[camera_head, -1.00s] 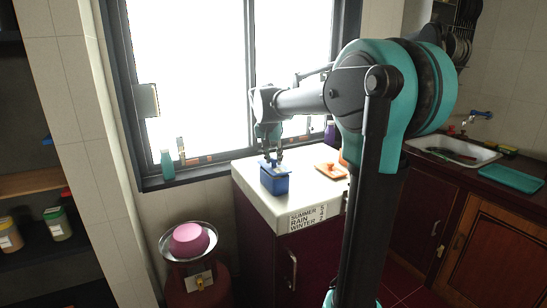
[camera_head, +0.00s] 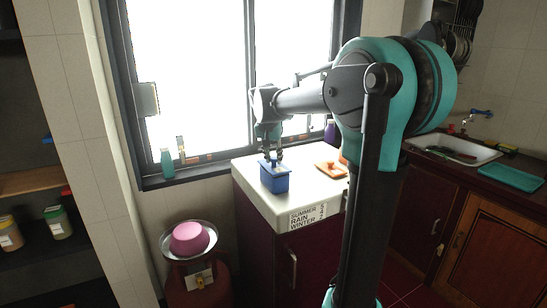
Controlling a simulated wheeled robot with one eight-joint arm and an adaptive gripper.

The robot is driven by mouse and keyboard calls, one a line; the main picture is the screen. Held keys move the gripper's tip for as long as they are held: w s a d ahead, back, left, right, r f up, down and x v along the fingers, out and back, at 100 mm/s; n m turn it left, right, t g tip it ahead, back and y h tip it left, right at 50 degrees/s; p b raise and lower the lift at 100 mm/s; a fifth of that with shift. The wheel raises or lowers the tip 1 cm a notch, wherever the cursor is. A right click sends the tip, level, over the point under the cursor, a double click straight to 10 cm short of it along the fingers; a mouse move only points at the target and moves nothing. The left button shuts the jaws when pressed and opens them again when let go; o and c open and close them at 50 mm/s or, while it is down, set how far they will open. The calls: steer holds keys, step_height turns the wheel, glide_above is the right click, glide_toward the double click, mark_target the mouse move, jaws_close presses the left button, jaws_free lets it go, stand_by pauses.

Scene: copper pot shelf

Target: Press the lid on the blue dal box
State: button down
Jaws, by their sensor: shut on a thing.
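The blue dal box (camera_head: 275,181) stands upright on the white counter top (camera_head: 250,170), near its front left corner. Its blue lid (camera_head: 265,165) shows at the top of the box; I cannot tell whether it sits flush. My gripper (camera_head: 273,161) points straight down over the box, its fingertips at the lid. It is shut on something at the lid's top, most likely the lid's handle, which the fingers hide.
An orange-brown board with a small item (camera_head: 331,168) lies to the right on the counter. Bottles stand on the window sill, with one teal bottle (camera_head: 167,163). A sink (camera_head: 455,150) is at right.

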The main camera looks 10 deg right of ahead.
steer(key=shift+f, duration=0.5)
stand_by(0.8)
steer(key=c, duration=1.2)
jaws_free()
steer(key=shift+o, duration=0.5)
steer(key=o, duration=0.4)
steer(key=shift+r, duration=0.1)
steer(key=shift+r, duration=3.4)
